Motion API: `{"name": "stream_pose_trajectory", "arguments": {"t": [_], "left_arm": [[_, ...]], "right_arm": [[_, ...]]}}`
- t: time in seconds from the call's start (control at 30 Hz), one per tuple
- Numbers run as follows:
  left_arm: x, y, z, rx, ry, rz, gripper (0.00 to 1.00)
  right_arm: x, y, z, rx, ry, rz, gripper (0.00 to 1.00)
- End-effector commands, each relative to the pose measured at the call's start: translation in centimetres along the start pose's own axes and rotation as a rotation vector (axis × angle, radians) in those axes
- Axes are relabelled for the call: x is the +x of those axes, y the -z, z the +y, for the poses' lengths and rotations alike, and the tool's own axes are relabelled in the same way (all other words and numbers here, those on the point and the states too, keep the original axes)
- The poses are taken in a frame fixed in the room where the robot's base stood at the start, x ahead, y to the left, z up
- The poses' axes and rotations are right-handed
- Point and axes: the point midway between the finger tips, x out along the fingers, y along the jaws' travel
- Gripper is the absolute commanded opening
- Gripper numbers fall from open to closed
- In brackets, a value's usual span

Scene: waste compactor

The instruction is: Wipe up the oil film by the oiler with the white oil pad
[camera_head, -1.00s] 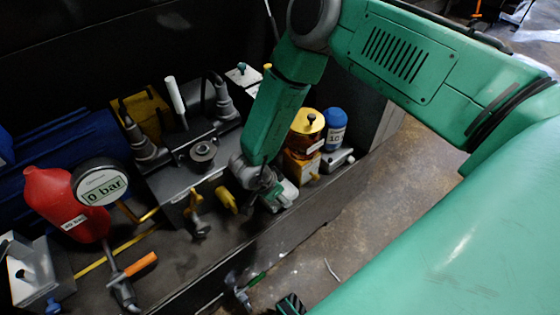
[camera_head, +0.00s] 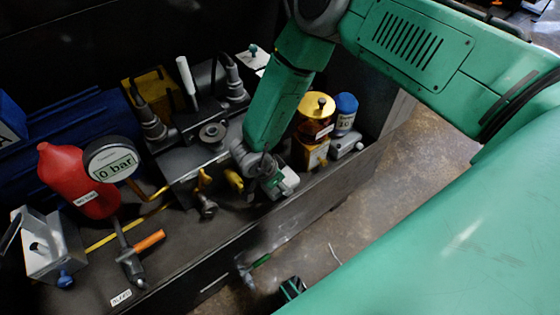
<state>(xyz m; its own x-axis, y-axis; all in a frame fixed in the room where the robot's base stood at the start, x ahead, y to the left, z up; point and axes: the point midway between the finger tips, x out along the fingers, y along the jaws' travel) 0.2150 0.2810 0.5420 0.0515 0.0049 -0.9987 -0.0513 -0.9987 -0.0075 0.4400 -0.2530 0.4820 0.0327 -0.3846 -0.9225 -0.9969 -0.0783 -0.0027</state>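The oiler (camera_head: 313,116), an amber bowl with a gold lid, stands upright at the right end of the dark bench. My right gripper (camera_head: 271,180) points down at the bench's front edge, left of and nearer than the oiler. A small pale block (camera_head: 287,183) shows at its fingertips; I cannot tell whether it is the white oil pad or part of the gripper. The fingers are too small and hidden to read. I cannot make out the oil film; my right forearm covers part of the bench. My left gripper is not in view.
A blue-capped bottle (camera_head: 345,113) stands right of the oiler. Yellow-handled valves (camera_head: 204,182) are close left of the gripper. A red bottle (camera_head: 76,180), a pressure gauge (camera_head: 112,160) and an orange-handled tool (camera_head: 148,242) are further left. Open floor (camera_head: 390,200) lies right of the bench.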

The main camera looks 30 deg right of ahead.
Motion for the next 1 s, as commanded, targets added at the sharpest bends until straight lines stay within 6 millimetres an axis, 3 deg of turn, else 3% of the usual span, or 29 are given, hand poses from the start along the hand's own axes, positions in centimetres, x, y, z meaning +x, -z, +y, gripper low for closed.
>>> {"name": "stream_pose_trajectory", "arguments": {"t": [0.73,1.0], "left_arm": [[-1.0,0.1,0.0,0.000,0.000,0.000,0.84],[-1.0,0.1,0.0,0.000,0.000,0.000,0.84]], "right_arm": [[1.0,3.0,0.2,0.000,-0.002,0.008,0.31],[0.9,2.7,0.1,-0.002,-0.001,0.006,0.31]]}}
